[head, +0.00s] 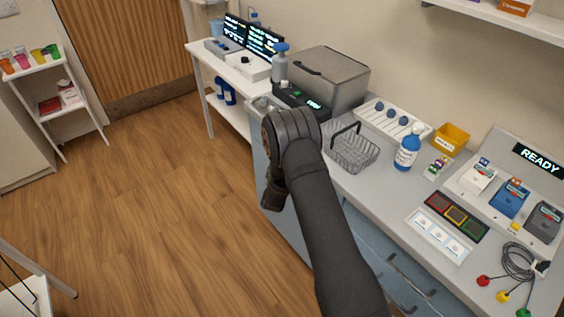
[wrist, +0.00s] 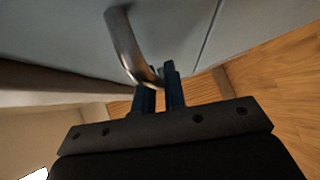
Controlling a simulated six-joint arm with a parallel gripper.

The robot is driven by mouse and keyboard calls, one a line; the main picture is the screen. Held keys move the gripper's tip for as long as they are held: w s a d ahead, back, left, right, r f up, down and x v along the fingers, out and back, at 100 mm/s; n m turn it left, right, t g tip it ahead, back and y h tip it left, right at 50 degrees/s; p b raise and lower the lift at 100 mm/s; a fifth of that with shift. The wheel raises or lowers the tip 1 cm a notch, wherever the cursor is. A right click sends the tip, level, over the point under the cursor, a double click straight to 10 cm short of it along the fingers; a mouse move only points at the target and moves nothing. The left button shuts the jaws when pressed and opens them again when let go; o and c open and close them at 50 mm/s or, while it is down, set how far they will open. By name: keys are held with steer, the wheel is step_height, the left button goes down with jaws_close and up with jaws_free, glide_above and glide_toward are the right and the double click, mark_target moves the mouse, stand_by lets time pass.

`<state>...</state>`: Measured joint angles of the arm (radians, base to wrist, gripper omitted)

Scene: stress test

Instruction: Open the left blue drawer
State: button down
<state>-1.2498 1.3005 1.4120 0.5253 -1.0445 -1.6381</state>
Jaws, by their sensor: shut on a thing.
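In the wrist view my gripper (wrist: 160,78) is shut on a curved metal handle (wrist: 124,42), near the handle's lower end. The handle is fixed to a smooth grey-blue drawer front (wrist: 70,25), with a thin seam to the right of the handle. In the head view my arm reaches to the left end of the counter and hides the gripped handle and most of that front. The blue drawers of the cabinet (head: 405,268) show to the right of my arm, with metal handles. I cannot tell whether the gripped drawer stands out from the cabinet.
On the counter (head: 365,187) stand a wire basket (head: 352,150), a blue-labelled bottle (head: 408,150), a grey metal box (head: 325,75) and a yellow bin (head: 450,137). A white side table (head: 202,62) stands beyond the counter's left end. The wooden floor (head: 150,190) left of the cabinet is clear.

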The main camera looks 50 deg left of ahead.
steer(key=s, duration=3.2)
steer(key=shift+s, duration=0.35)
steer(key=c, duration=1.8)
jaws_free()
steer(key=shift+o, duration=0.2)
steer(key=v, duration=1.7)
steer(key=shift+s, duration=0.15)
steer(key=shift+d, duration=0.1)
steer(key=x, duration=1.7)
steer(key=shift+w, duration=0.2)
steer(key=shift+s, duration=0.1)
